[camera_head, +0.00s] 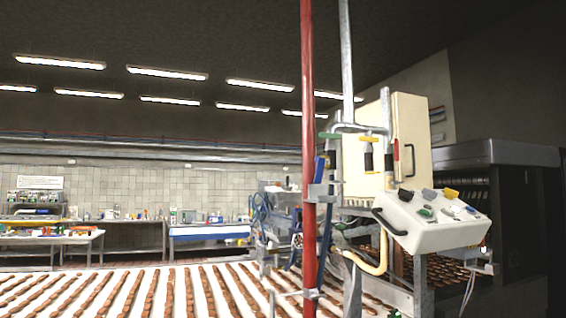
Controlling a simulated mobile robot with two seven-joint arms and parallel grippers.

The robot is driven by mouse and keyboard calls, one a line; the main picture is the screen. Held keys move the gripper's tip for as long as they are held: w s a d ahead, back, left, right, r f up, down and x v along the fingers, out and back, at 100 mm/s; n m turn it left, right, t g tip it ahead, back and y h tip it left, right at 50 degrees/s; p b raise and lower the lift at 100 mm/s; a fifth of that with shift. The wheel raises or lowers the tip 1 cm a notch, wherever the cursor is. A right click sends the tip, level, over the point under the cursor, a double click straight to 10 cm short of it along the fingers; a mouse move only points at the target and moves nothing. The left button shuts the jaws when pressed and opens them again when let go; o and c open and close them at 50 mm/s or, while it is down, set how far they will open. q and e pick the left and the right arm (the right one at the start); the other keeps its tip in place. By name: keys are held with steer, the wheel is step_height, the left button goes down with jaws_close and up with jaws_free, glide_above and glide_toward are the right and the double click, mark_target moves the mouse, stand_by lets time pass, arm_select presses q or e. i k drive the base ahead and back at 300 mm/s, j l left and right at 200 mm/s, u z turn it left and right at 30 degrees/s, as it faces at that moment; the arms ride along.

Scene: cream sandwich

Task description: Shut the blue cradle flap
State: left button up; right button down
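I cannot tell which thing is the blue cradle flap. A narrow blue upright piece (320,170) stands just right of the red pole, at the machine. Blue cables or hoses (262,214) hang left of the pole. Far back, a bench with a blue front edge (210,233) stands by the tiled wall. Neither of my grippers is in view.
A red pole (308,120) rises in front of me. A conveyor (150,281) with rows of brown biscuits crosses the foreground. A white control box (440,232) with levers and a cream cabinet (408,130) stand right. Work tables (52,240) stand back left.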

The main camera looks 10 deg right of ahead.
mark_target(320, 162)
steer(key=i+j, duration=0.2)
steer(key=i, duration=0.35)
steer(key=i+j+u, duration=0.15)
steer(key=i, duration=0.4)
